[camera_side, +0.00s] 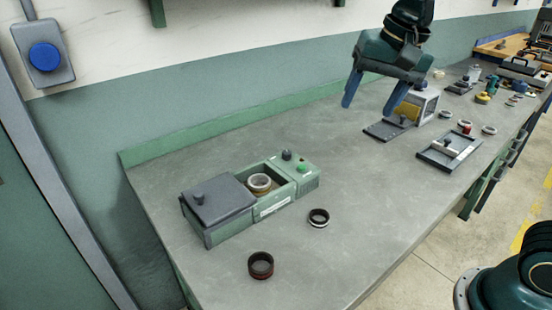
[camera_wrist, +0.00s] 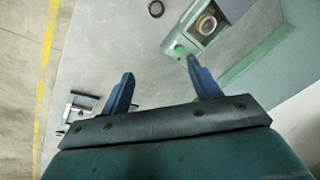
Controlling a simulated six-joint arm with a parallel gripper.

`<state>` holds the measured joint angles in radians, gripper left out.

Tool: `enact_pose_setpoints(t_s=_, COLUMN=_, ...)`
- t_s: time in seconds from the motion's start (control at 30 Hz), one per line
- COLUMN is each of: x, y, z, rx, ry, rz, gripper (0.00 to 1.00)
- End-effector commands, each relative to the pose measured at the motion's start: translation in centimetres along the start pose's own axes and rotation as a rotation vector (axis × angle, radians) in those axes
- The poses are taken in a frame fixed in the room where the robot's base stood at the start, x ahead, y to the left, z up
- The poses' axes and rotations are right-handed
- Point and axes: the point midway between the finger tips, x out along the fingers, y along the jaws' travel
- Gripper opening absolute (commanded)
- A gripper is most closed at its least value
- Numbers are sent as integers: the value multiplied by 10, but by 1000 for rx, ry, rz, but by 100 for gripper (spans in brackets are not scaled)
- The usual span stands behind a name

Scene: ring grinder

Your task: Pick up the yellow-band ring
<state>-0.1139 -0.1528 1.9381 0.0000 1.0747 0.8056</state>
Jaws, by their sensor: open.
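My gripper (camera_side: 370,108) is open and empty, above the back of the bench, its two blue fingers pointing down. Its fingers also show spread in the wrist view (camera_wrist: 159,67). A pale ring (camera_side: 258,181) sits in the open well of the green grinder box (camera_side: 275,205); it shows in the wrist view (camera_wrist: 206,24) with a tan tint. A yellow band cannot be made out for certain on any ring. A dark ring with a white band (camera_side: 319,218) and a dark ring with a red band (camera_side: 261,265) lie on the bench in front of the box, apart from my gripper.
The box's grey lid (camera_side: 218,200) covers its left end; a green button (camera_side: 303,167) is at its right. A grey plate fixture (camera_side: 449,150), a white-and-yellow housing (camera_side: 424,102) and several small rings stand farther right. The middle of the bench (camera_side: 365,190) is clear.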

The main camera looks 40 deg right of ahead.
Motion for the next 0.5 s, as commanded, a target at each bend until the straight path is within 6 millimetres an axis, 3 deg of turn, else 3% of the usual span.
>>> enact_pose_setpoints(t_s=0.5, x=64, y=-98, z=-46, rx=457, ry=-83, rz=118, gripper=63)
